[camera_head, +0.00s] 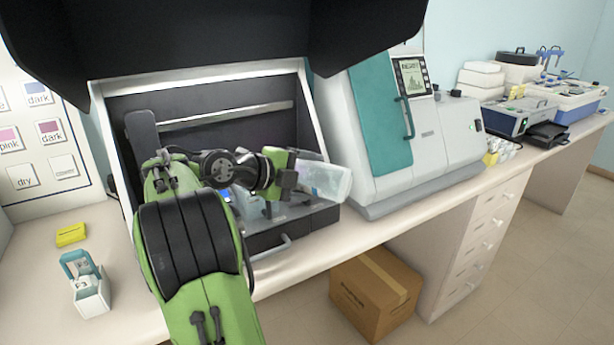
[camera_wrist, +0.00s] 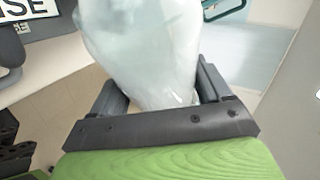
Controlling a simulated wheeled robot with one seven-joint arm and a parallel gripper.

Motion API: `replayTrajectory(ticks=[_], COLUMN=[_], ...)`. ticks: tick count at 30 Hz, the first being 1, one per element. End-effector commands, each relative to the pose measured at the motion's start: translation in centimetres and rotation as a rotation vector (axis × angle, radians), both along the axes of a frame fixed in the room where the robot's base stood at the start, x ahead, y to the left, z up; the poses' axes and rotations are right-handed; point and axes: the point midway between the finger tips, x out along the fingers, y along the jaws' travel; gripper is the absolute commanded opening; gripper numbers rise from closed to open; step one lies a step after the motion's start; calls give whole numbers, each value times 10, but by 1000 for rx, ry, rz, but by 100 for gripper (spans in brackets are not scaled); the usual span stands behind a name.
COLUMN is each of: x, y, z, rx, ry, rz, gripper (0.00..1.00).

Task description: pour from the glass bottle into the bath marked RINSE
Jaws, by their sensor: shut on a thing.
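My gripper (camera_head: 288,172) is shut on a clear, pale glass bottle (camera_head: 325,179). The bottle lies tilted near the horizontal, pointing right, in front of the open dark cabinet. In the wrist view the bottle (camera_wrist: 147,50) fills the space between the two dark fingers (camera_wrist: 165,90). In the wrist view a sign ending in "NSE" (camera_wrist: 28,9) shows at the top left, partly cut off. The bath itself is mostly hidden behind my arm and gripper in the head view. I cannot tell whether liquid is leaving the bottle.
A dark open cabinet (camera_head: 128,101) stands behind my arm. A white and teal machine (camera_head: 430,150) stands close right of the bottle. A yellow block (camera_head: 71,235) and a small white slide holder (camera_head: 92,298) sit on the counter at left. A cardboard box (camera_head: 375,295) is on the floor.

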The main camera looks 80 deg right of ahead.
Motion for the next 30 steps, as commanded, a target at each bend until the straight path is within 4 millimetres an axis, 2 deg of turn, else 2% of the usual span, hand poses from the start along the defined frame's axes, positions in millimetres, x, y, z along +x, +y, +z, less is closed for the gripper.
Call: replayTrajectory(ticks=[30], x=[2], y=[-1], z=[18], rx=[25], ry=[102], rz=[0], gripper=[16])
